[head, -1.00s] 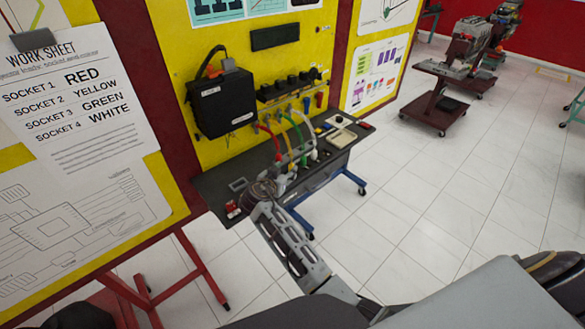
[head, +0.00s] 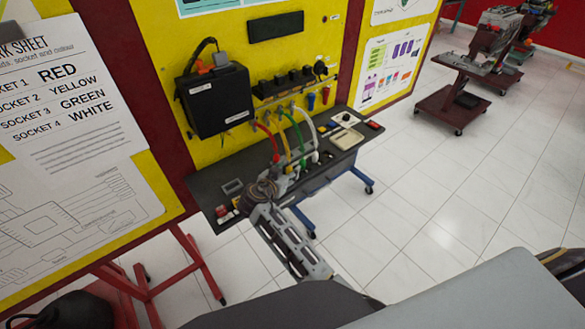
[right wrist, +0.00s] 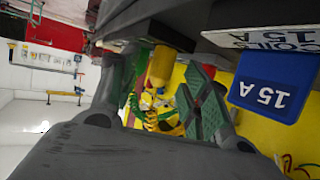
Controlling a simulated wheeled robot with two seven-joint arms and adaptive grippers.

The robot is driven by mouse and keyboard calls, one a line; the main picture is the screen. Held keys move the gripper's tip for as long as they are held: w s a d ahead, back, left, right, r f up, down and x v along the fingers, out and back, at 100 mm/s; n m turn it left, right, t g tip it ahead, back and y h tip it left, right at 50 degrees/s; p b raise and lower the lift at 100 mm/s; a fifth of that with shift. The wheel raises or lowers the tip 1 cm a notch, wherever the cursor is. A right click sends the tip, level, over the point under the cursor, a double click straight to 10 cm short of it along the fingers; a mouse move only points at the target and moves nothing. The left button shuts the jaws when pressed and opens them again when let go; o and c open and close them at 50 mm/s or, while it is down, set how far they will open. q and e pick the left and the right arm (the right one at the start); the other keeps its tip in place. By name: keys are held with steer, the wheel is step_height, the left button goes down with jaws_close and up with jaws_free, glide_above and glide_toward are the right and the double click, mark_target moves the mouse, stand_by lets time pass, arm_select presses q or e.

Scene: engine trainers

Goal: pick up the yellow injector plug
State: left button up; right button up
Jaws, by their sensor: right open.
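The yellow injector plug (right wrist: 162,67) shows in the right wrist view as a yellow cylinder at upper middle, under a dark ledge. My right gripper (right wrist: 168,88) is open, with green-padded fingers to the left and right of the plug. I cannot tell whether either finger touches it. In the head view my right gripper (head: 283,172) is at the trainer bench, by the row of coloured leads. A yellow lead (head: 286,138) runs down there between the red and green ones. The plug itself is hard to make out in the head view. My left gripper is not seen.
Red (head: 266,131), green (head: 296,130) and white (head: 308,124) leads hang close beside the yellow one. A blue 15 A block (right wrist: 272,85) is right of the fingers in the wrist view. A black box (head: 215,100) is on the yellow panel.

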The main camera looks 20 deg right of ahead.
steer(key=shift+r, duration=0.1)
steer(key=shift+s, duration=0.1)
steer(key=c, duration=0.9)
